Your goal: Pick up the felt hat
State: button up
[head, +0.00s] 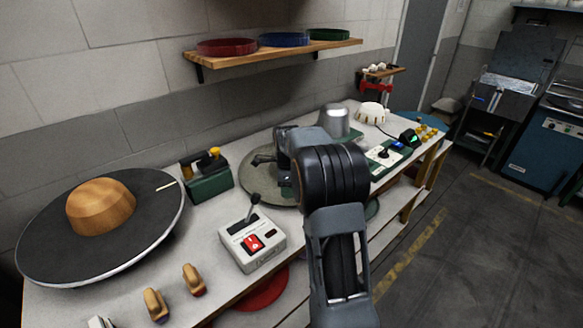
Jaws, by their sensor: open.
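A wide, flat, olive-grey round piece (248,187) lies on the bench behind my arm. It looks like a felt hat's brim, but my gripper and arm hide its middle, so I cannot be sure. My gripper (264,162) is over this round piece, with its jaws open; whether it touches the piece cannot be told. A tan wooden dome (100,205) sits on a large black disc (145,235) at the left of the bench.
A white control box (252,240) with a lever stands in front of the round piece. A grey metal cylinder (336,120) stands behind. A wooden shelf (275,60) hangs above. Open floor lies to the right.

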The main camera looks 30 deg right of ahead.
aim_at(289, 201)
jog(key=shift+s+f, duration=0.15)
jog(key=shift+f, duration=1.3)
jog(key=shift+s+f, duration=0.1)
jog(key=shift+f, duration=1.3)
jog(key=shift+c, duration=0.5)
grip_shut()
